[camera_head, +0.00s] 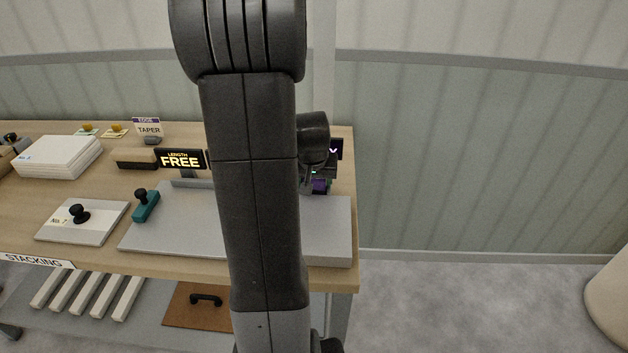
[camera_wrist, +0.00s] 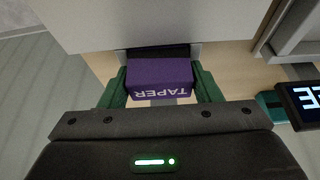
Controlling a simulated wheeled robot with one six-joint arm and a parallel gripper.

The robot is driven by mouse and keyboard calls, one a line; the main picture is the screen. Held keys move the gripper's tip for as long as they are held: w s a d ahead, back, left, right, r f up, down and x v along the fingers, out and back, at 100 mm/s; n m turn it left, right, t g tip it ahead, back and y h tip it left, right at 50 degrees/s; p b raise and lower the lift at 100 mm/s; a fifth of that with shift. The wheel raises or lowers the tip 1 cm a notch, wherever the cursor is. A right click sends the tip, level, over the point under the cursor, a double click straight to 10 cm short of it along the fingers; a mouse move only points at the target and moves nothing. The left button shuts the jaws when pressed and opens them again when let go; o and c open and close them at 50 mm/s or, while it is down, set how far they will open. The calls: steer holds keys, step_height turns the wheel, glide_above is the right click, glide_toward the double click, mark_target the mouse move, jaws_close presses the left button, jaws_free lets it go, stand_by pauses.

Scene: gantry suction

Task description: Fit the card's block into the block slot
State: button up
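My gripper (camera_wrist: 162,88) is shut on a purple block (camera_wrist: 160,72) marked TAPER, with a green finger against each side. A dark strip shows just behind the block, beside the edge of a light grey slab (camera_wrist: 150,22). In the head view a bit of purple (camera_head: 320,185) shows at the far right of the table, mostly behind my arm. The card (camera_head: 148,128) stands at the back of the table and reads TAPER under a purple band. I cannot make out the block slot for certain; my arm covers much of that area.
A grey plate (camera_head: 170,225) lies at the front right of the wooden table (camera_head: 95,252). A teal-handled stamp (camera_head: 146,205), a FREE sign (camera_head: 181,160), a white stack (camera_head: 58,157) and a knobbed plate (camera_head: 80,232) stand left of my arm.

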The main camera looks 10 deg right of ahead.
steer(key=o, duration=0.3)
steer(key=shift+r, duration=0.1)
steer(key=shift+r, duration=0.25)
steer(key=v, duration=1.1)
steer(key=shift+s+a+r+p, duration=0.1)
steer(key=shift+s+r+p, duration=0.05)
steer(key=shift+r+p, duration=0.15)
steer(key=x, duration=1.2)
steer(key=shift+f, duration=0.25)
steer(key=shift+r, duration=0.7)
